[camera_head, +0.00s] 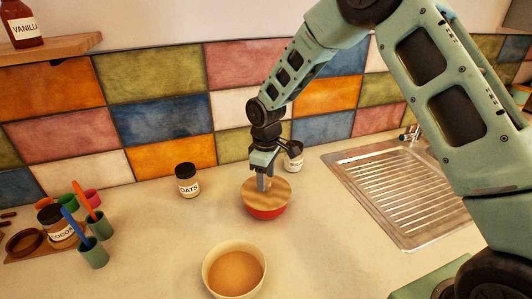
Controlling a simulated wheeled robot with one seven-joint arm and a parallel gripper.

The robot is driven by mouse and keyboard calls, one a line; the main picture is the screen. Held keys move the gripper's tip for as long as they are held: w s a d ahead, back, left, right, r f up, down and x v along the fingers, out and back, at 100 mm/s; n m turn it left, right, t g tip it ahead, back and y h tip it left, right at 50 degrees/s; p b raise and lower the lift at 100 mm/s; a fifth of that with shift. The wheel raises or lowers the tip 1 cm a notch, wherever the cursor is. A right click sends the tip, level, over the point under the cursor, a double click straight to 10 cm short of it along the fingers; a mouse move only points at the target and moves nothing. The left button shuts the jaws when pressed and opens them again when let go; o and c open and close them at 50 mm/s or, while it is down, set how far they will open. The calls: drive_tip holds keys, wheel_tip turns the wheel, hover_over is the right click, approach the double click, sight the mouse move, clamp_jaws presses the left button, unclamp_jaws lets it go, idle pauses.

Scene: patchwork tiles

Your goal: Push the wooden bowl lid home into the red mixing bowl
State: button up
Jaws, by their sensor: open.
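The red mixing bowl (266,213) stands on the counter near the middle of the view. The round wooden lid (281,196) lies over its top, with the red wall showing below the lid's front edge. I cannot tell how deep the lid sits or whether it is level. My gripper (262,186) points down at the lid, left of its middle. Its fingers are open; they hide a small part of the lid, and whether the tips touch it is too small to tell.
A cream bowl (207,276) with brown contents stands in front. An oats jar (187,181) is at left, another jar (295,161) right behind the lid. Cups with utensils (94,252) and a cocoa jar (58,226) stand far left. A metal sink drainer (400,195) is right.

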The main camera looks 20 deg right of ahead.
wheel_tip(320, 180, up, 16)
drive_tip(key=b, duration=0.3)
drive_tip(key=shift+r, duration=0.2)
drive_tip(key=s+a+f+b, duration=0.1)
drive_tip(key=s+a, duration=0.5)
drive_tip(key=s, duration=0.4)
drive_tip(key=s+f+m, duration=0.1)
drive_tip(key=s+f, duration=0.2)
drive_tip(key=s, duration=0.8)
drive_tip(key=s+f+b, duration=0.1)
drive_tip(key=s+f, duration=0.2)
drive_tip(key=s, duration=0.9)
drive_tip(key=shift+s+a+m+y, duration=0.2)
drive_tip(key=shift+s+m+y, duration=0.1)
drive_tip(key=shift+m, duration=0.1)
